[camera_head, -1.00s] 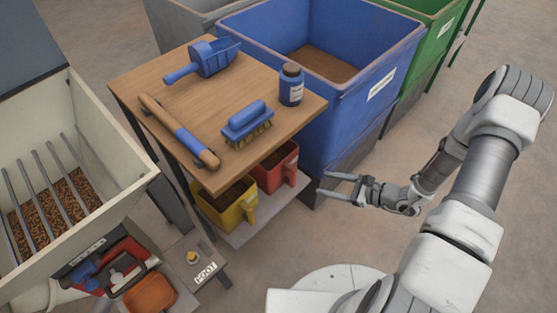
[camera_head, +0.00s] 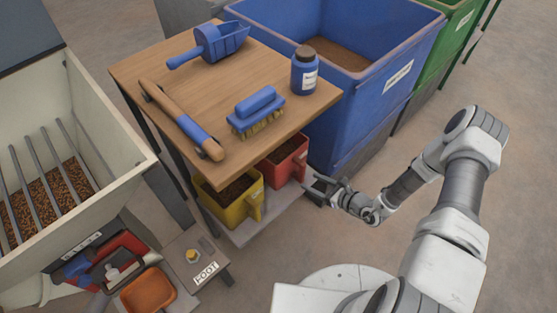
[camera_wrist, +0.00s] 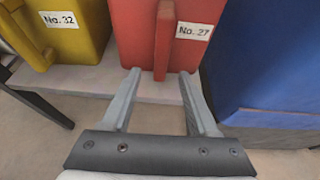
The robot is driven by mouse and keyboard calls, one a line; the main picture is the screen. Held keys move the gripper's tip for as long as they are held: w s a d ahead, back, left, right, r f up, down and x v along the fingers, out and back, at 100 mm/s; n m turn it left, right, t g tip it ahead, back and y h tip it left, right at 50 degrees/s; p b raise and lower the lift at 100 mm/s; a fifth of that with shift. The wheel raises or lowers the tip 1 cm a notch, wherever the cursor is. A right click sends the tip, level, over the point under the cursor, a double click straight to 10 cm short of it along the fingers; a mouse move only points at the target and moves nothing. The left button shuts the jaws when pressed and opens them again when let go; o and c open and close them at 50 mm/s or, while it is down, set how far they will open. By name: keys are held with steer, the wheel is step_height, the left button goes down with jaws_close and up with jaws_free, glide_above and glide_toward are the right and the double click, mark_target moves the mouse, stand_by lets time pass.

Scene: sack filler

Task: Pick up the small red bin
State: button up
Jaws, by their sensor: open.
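The small red bin (camera_head: 285,160) stands on the low shelf under the wooden table, partly hidden by the tabletop, with brown material inside. In the wrist view the red bin (camera_wrist: 135,45) shows a label "No. 27" and a vertical red handle (camera_wrist: 164,45) facing me. My gripper (camera_head: 312,182) is beside the shelf, just in front of the red bin. In the wrist view my gripper (camera_wrist: 160,75) is open, its two fingers pointing at the bin, one on each side of the handle's lower end in the picture. Whether they touch anything I cannot tell.
A yellow bin (camera_head: 228,208) labelled "No. 32" stands left of the red one on the shelf (camera_head: 250,230). The large blue bin (camera_head: 345,125) is close on the right. The wooden tabletop (camera_head: 210,90) overhangs the shelf. Open floor lies at the lower right.

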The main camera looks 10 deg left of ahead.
mark_target(304, 177)
steer(key=b+x, duration=0.1)
steer(key=x, duration=0.2)
steer(key=b+x, duration=0.1)
steer(key=x, duration=0.2)
steer(key=shift+w+a+r, duration=0.1)
steer(key=shift+w+a, duration=0.15)
jaws_close()
steer(key=shift+r, duration=0.1)
stand_by(1.1)
